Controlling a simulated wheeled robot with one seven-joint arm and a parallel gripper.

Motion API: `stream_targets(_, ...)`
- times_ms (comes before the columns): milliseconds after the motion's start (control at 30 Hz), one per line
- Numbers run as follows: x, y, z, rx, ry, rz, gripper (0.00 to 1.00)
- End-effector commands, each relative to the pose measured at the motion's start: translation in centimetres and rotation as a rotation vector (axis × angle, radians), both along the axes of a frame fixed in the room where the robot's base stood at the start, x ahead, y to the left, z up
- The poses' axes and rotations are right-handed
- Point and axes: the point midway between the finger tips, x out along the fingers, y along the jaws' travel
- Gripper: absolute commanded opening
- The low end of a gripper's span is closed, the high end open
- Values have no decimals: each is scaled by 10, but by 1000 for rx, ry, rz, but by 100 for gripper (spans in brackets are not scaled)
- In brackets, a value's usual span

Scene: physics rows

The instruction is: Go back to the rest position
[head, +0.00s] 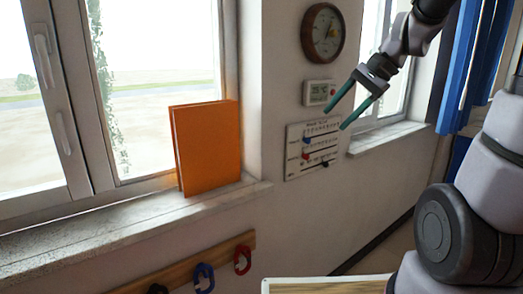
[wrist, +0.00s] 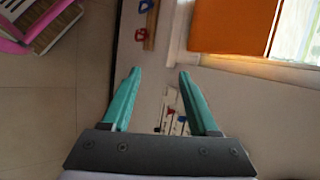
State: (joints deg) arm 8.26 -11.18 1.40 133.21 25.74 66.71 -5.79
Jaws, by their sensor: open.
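My gripper (head: 349,108) is open and empty, with two teal fingers. In the head view it hangs in the air at the upper right, in front of the wall panel (head: 313,149) with its colored sliders. In the wrist view the gripper (wrist: 157,80) shows with its fingers spread apart and nothing between them. The panel's sliders (wrist: 172,122) show between and behind the fingers there. I cannot tell the exact gap between the fingers and the wall.
An orange book-like block (head: 208,147) stands upright on the window sill (head: 100,222); it also shows in the wrist view (wrist: 232,25). A round clock (head: 323,33) and a small thermostat-like display (head: 319,93) hang on the wall. A hook rail (head: 190,265) is below the sill. Blue curtains (head: 462,65) hang right.

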Motion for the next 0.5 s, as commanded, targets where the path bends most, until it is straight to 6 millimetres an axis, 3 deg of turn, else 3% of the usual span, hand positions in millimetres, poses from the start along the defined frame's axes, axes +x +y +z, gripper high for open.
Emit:
stream_targets(200, -58, -22, 29, -287, -252, 115, 61)
stream_targets(500, -97, -49, 52, -528, -488, 185, 61)
